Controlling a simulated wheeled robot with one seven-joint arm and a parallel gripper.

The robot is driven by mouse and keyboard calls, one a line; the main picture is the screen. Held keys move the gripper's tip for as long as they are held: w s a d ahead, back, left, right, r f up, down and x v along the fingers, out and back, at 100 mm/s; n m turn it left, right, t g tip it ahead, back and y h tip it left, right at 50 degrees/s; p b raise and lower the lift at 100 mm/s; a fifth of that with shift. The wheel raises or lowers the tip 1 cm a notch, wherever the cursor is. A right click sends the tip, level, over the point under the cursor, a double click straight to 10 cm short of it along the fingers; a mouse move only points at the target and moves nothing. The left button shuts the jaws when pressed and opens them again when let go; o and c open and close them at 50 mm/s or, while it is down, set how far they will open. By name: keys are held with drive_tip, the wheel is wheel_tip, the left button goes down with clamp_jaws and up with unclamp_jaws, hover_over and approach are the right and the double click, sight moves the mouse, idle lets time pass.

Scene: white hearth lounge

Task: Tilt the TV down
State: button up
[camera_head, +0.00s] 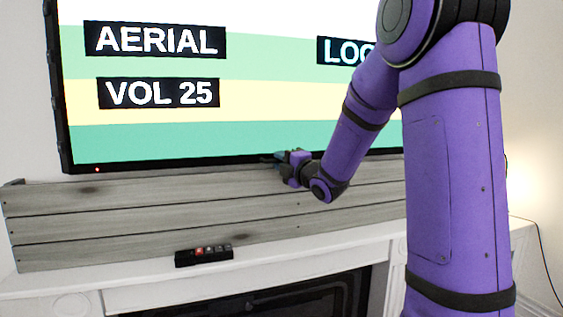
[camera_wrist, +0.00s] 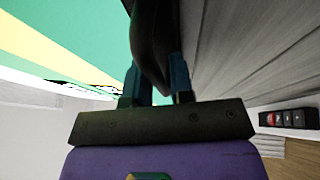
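The TV (camera_head: 240,140) is a large, thin black-framed screen on the wall, showing coloured bands and the words "AERIAL" and "VOL 25". My gripper (camera_head: 281,159) is at its bottom edge, near the middle. In the wrist view, the blue fingers of my gripper (camera_wrist: 156,82) stand on either side of the TV's dark lower frame (camera_wrist: 150,35), which fills the narrow gap between them. The fingers look shut on this frame, though the contact itself is partly hidden. My arm hides the right part of the screen in the head view.
A grey wood-plank panel (camera_head: 130,222) runs just below the TV. A small black box with buttons (camera_head: 204,256) sits on the white mantel (camera_head: 60,285), and shows at right in the wrist view (camera_wrist: 288,118). A dark fireplace opening (camera_head: 270,300) is below.

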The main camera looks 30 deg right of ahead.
clamp_jaws()
drive_tip(key=shift+w+d+f, duration=0.2)
drive_tip(key=shift+w, duration=0.5)
drive_tip(key=shift+w+d+f, duration=0.15)
drive_tip(key=shift+w+d, duration=0.05)
drive_tip(key=shift+w, duration=0.5)
unclamp_jaws()
drive_tip(key=shift+s, duration=0.1)
